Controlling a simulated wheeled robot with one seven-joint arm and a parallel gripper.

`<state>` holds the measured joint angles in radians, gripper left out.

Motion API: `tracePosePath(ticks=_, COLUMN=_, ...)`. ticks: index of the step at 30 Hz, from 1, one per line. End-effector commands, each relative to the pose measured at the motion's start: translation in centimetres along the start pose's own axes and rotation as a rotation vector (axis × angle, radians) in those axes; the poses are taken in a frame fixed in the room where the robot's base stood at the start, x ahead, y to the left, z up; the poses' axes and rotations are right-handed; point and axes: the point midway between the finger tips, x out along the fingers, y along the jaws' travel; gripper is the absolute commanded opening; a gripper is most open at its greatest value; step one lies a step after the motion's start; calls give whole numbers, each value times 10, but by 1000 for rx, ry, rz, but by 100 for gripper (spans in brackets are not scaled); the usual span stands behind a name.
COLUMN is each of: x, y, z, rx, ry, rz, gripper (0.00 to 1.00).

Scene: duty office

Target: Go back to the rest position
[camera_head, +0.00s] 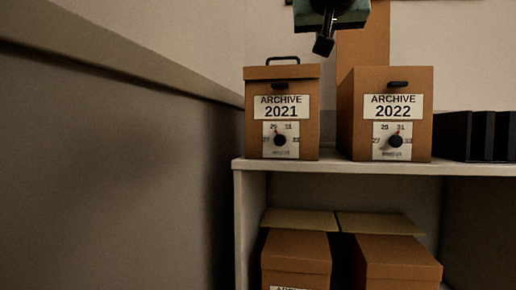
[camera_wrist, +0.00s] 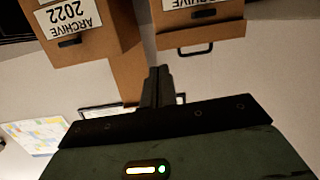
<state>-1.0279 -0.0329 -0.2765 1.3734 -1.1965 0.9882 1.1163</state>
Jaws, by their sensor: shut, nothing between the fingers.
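My gripper (camera_head: 323,45) hangs at the top of the head view, above and in front of the gap between two archive boxes. Its fingers are together and hold nothing. In the wrist view the closed fingers (camera_wrist: 158,84) point up the picture, and the boxes appear upside down. The ARCHIVE 2021 box (camera_head: 310,140) stands on the white shelf with its lid and top handle on. The ARCHIVE 2022 box (camera_head: 358,140) stands to its right; an upright brown panel (camera_head: 363,45) shows behind it. My gripper appears apart from both boxes.
The white shelf (camera_head: 340,168) carries black binders (camera_head: 488,136) at the right. Brown boxes (camera_head: 297,252) sit on the level below. A grey partition (camera_head: 110,170) runs along the left. A coloured chart (camera_wrist: 38,140) hangs on the wall in the wrist view.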

Motion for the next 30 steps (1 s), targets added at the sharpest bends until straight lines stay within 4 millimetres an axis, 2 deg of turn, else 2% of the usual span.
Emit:
tracePosePath(ticks=5, x=4, y=-12, z=29, rx=-78, ry=-99, rz=-43, gripper=0)
tracePosePath(ticks=8, x=4, y=-21, z=54, rx=-138, ry=-177, rz=-79, gripper=0)
tracePosePath(ticks=11, x=1, y=-30, z=85, rx=-207, ry=-268, rz=-125, gripper=0)
tracePosePath(ticks=14, x=-5, y=-36, z=123, rx=-284, ry=-380, rz=-180, gripper=0)
tracePosePath(ticks=16, x=-15, y=-39, z=156, rx=-348, ry=-477, rz=-230, gripper=0)
tracePosePath(ticks=20, x=-51, y=-36, z=232, rx=-474, ry=-704, rz=-351, gripper=0)
tracePosePath(ticks=21, x=-65, y=-31, z=255, rx=-506, ry=-774, rz=-390, gripper=0)
tracePosePath(ticks=24, x=-100, y=-18, z=303, rx=-561, ry=-922, rz=-472, gripper=0)
tracePosePath(ticks=27, x=-132, y=-3, z=338, rx=-590, ry=-1036, rz=-532, gripper=0)
tracePosePath(ticks=30, x=-161, y=14, z=363, rx=-605, ry=-1129, rz=-576, gripper=0)
